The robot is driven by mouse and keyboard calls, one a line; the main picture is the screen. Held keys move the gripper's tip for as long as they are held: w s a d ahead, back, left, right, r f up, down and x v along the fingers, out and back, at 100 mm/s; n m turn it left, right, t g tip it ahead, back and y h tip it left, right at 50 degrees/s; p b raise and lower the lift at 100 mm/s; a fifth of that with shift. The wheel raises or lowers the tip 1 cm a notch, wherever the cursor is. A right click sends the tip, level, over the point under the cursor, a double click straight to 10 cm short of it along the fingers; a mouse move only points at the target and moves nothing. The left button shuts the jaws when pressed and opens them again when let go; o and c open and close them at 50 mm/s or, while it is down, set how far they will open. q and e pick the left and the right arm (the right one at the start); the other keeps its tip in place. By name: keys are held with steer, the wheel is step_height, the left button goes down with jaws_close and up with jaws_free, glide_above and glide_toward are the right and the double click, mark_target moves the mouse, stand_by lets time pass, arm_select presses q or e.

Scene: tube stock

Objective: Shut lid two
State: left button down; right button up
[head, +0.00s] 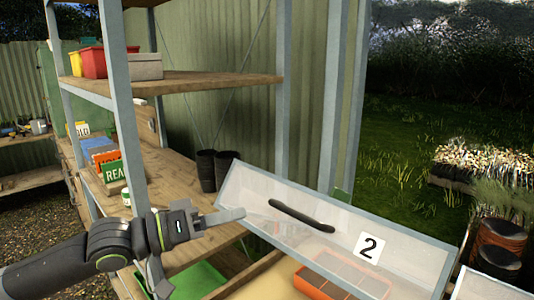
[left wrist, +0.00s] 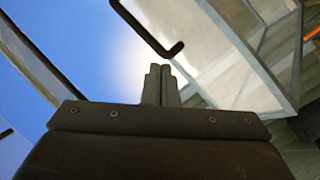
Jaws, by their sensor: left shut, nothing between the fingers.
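Lid two (head: 345,222) is a clear panel in a pale grey frame with a black bar handle (head: 302,215) and a white label reading 2. It stands tilted up at the lower right of the head view. My left gripper (head: 240,214) is shut and empty, with its tips by the lid's left end, left of the handle. In the left wrist view the shut fingers (left wrist: 161,84) point up, just below the black handle (left wrist: 150,32), and the lid's frame (left wrist: 252,62) lies to the right. Whether the fingers touch the lid, I cannot tell. My right gripper is not in view.
An orange tray (head: 340,272) shows through and below the lid. Another pale-framed panel (head: 485,288) is at the lower right corner. Wooden shelves on grey posts (head: 118,100) stand at left, with black pots (head: 216,170) and a green sign (head: 114,171).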

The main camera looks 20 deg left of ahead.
arm_select(q)
steer(key=w+r+m+y+p, duration=0.3)
steer(key=w+r+y+p, duration=0.35)
steer(key=r, duration=0.25)
steer(key=p, duration=0.3)
glide_above(268, 185)
steer(key=w, duration=0.2)
steer(key=shift+s+d+f, duration=0.25)
steer(key=shift+d+f, duration=0.1)
steer(key=shift+f, duration=0.4)
steer(key=f, duration=0.1)
steer(key=f+p, duration=0.1)
steer(key=s+f, duration=0.1)
steer(key=shift+a+p, duration=0.3)
steer(key=shift+s+a+f, duration=0.1)
steer(key=shift+s+f, duration=0.2)
steer(key=shift+f, duration=0.1)
steer(key=shift+w, duration=0.1)
